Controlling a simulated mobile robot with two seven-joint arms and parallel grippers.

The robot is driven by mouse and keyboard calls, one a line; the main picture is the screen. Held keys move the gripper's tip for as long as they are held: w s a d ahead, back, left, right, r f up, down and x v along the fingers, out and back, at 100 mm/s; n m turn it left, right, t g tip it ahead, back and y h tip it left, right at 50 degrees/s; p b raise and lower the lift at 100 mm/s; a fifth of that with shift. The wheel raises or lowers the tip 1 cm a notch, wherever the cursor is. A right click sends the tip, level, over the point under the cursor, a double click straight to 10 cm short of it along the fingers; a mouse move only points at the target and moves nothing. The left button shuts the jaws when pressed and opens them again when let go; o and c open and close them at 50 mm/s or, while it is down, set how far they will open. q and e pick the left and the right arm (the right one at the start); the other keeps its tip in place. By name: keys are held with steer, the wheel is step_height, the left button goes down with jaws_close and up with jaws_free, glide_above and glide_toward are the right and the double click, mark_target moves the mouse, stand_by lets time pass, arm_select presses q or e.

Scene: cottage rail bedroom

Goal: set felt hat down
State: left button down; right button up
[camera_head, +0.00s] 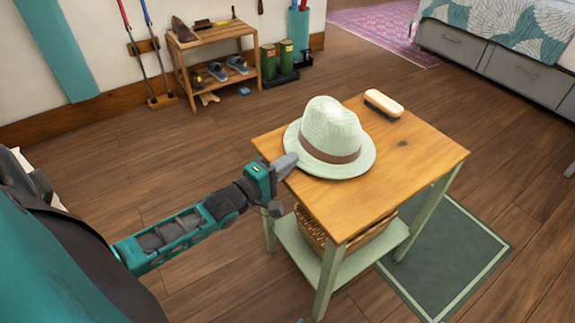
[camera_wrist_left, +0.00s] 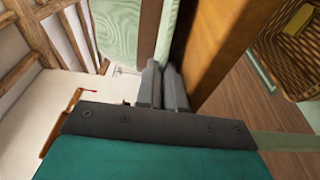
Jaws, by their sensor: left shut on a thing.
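The felt hat (camera_head: 330,133) is pale green with a brown band and sits upright over the left part of the small wooden table (camera_head: 425,155). My left gripper (camera_head: 285,166) is shut on the near left edge of its brim, beside the tabletop's left edge. In the left wrist view the closed fingers (camera_wrist_left: 165,85) lie between the hat (camera_wrist_left: 118,28) and the table's wooden edge (camera_wrist_left: 228,45). I cannot tell whether the brim rests fully on the tabletop. My right gripper is not in view.
A brush (camera_head: 383,104) lies at the table's back edge. A wicker basket (camera_head: 350,240) stands on the lower shelf. The tabletop's right and front parts are bare. A wooden rack (camera_head: 213,35) with shoes stands by the wall, and a bed (camera_head: 490,62) is at the back right.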

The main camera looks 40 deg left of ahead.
arm_select(q)
steer(key=shift+s+f+b, duration=0.15)
steer(key=shift+f+b, duration=0.2)
steer(key=shift+f, duration=0.3)
steer(key=c, duration=1.5)
jaws_free()
steer(key=shift+f, duration=0.1)
steer(key=shift+c, duration=0.2)
steer(key=shift+s+r+p, duration=0.2)
steer(key=shift+r+p, duration=0.3)
steer(key=s+a+p, duration=0.2)
steer(key=s, duration=0.9)
steer(key=shift+a+r+p, duration=0.2)
steer(key=shift+r+p, duration=0.1)
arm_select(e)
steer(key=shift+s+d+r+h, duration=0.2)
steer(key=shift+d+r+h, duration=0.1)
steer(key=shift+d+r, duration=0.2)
arm_select(q)
steer(key=shift+s, duration=0.1)
